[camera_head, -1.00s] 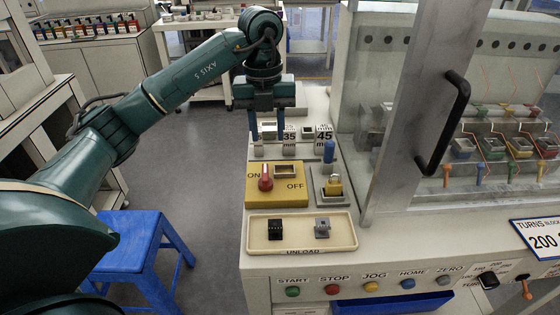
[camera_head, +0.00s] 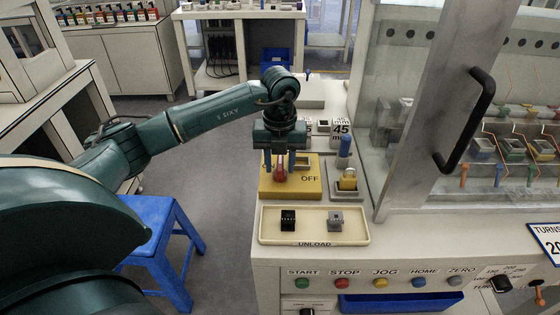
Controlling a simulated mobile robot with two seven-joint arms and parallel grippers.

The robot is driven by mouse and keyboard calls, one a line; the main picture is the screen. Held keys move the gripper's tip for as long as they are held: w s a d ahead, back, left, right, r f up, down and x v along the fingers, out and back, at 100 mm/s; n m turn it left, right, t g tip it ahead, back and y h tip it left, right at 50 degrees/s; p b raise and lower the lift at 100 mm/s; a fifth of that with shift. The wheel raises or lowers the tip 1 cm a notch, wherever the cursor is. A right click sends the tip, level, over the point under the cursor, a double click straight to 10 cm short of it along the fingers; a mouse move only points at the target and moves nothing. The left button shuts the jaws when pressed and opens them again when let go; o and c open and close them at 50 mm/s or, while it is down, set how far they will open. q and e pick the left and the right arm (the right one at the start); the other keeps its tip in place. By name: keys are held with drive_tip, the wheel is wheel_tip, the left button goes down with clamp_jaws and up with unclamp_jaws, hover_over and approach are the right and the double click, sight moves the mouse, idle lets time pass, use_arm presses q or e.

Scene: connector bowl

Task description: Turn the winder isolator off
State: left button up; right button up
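The winder isolator is a yellow box (camera_head: 290,189) with a red rotary handle (camera_head: 281,173) on its top, on the machine's bench at centre. The word OFF shows to the right of the handle; the ON label is mostly covered by my gripper. My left gripper (camera_head: 281,163) is over the isolator, pointing down. The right gripper is not in view.
A grey plate with a yellow padlock (camera_head: 348,180) and a blue post (camera_head: 345,146) stands just right of the isolator. The cream UNLOAD tray (camera_head: 314,238) with two small blocks lies in front. A metal door with a black handle (camera_head: 468,120) rises at right. A blue stool (camera_head: 160,250) stands at left.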

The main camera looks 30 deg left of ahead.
use_arm(q)
drive_tip(key=shift+c, duration=0.3)
clamp_jaws()
